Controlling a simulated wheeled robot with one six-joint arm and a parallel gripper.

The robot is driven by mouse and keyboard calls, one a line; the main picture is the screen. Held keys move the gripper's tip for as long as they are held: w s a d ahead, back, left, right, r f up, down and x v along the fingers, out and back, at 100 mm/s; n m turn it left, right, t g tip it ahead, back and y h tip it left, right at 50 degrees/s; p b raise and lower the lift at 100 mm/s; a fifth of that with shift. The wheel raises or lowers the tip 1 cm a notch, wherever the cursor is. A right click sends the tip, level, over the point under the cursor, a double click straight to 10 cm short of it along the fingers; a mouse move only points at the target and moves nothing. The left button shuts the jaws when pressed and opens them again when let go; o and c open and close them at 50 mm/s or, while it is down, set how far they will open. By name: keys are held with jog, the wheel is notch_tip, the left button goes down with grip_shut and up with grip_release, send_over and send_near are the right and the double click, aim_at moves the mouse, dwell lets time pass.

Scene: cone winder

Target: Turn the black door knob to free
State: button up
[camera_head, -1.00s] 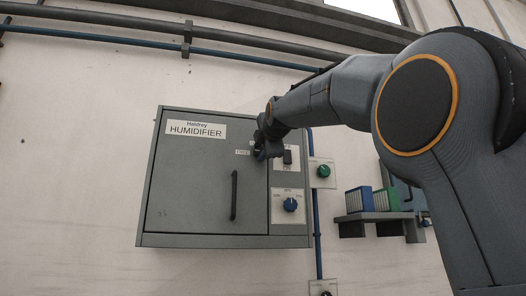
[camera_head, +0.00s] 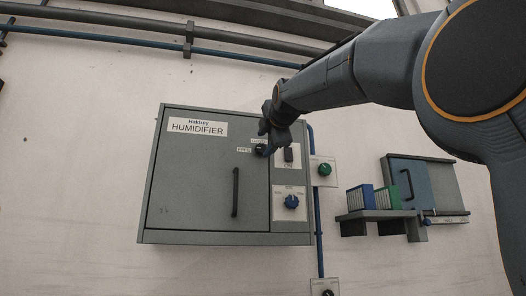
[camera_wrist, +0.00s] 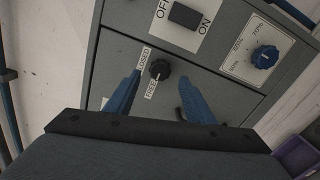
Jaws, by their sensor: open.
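The black door knob (camera_wrist: 159,69) sits on the humidifier door (camera_wrist: 195,90) between a LOCKED label (camera_wrist: 143,58) and a FREE label (camera_wrist: 151,88). A small pale mark on the knob seems to face the FREE label, but it is too small to be sure. In the head view the knob (camera_head: 261,149) shows just below left of my gripper (camera_head: 271,142). In the wrist view my gripper (camera_wrist: 160,80) is open, its blue fingers on either side of the knob in the picture. The fingers appear apart from the knob and hold nothing.
The humidifier (camera_head: 205,180) hangs on the wall with a black door handle (camera_head: 235,192). Right of the door are a black ON/OFF switch (camera_wrist: 184,16) and a blue dial (camera_wrist: 265,57). A green knob (camera_head: 324,169) and a shelf with binders (camera_head: 372,198) stand further right.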

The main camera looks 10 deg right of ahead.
jog(key=shift+s+b, duration=0.3)
jog(key=shift+s, duration=1.1)
notch_tip(320, 180, down, 49)
jog(key=w+m+g, duration=0.2)
jog(key=m+g, duration=0.7)
jog(key=m, duration=0.2)
jog(key=s+f+m+g, duration=0.2)
jog(key=s+f, duration=0.4)
jog(key=f, duration=0.4)
jog(key=s+f+m+g, duration=0.25)
jog(key=s+f, duration=0.35)
jog(key=f, duration=0.4)
jog(key=s+f+m+g, duration=0.4)
jog(key=s+f, duration=0.9)
jog(key=s, duration=0.4)
jog(key=shift+s+d+m, duration=0.35)
jog(key=shift+s+m, duration=0.05)
jog(key=shift+m, duration=0.25)
